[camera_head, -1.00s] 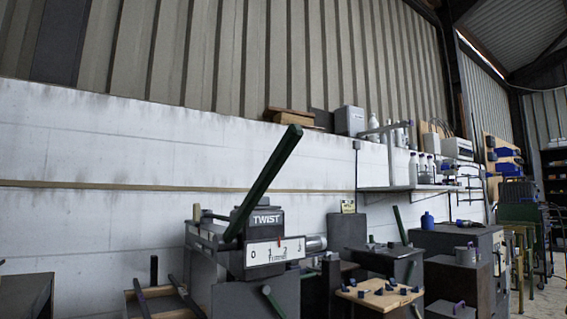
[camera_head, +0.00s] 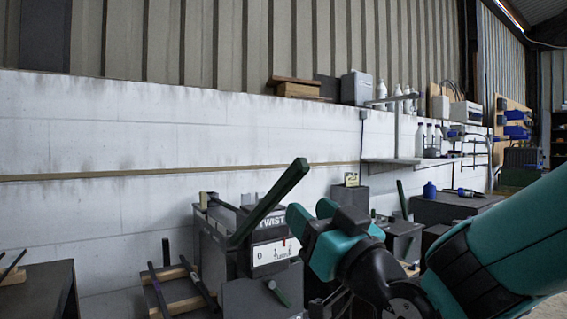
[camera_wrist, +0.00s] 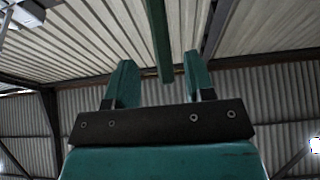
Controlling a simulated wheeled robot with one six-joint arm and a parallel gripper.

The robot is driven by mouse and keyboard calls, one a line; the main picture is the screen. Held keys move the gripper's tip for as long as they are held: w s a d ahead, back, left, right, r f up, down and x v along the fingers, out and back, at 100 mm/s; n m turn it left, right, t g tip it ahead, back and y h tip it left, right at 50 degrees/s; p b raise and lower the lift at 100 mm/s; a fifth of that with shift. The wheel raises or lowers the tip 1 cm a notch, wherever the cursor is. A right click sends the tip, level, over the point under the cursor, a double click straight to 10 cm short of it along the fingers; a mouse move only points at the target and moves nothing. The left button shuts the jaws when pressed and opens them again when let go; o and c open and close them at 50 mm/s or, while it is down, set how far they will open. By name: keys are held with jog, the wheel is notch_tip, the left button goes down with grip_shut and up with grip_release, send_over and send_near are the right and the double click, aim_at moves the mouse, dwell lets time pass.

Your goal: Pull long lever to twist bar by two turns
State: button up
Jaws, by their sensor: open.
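The long green lever (camera_head: 270,203) rises up and to the right from the dark machine marked TWIST (camera_head: 272,222). The machine's white dial plate (camera_head: 276,252) shows 0, 1 and 2, with a small red pointer near the upper right of the plate. My gripper (camera_head: 308,215) is just right of the lever in the head view. In the wrist view my gripper (camera_wrist: 160,82) is open, its two green fingers apart. The lever's end (camera_wrist: 160,45) appears between and above the fingers there. I cannot tell whether it touches either finger.
A shorter green handle (camera_head: 278,292) sticks out below the dial. A rack with dark bars (camera_head: 172,275) stands left of the machine. A wall shelf (camera_head: 420,160) with bottles is behind at right. A dark table (camera_head: 45,290) is at lower left.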

aim_at(289, 190)
jog(key=p+x, duration=0.5)
jog(key=x, duration=0.2)
jog(key=shift+w+a+r+p, duration=0.1)
jog(key=shift+r+p, duration=0.1)
jog(key=shift+p, duration=0.15)
jog(key=shift+w+a+p, duration=0.4)
jog(key=shift+w+p, duration=0.15)
jog(key=shift+w, duration=0.1)
grip_shut()
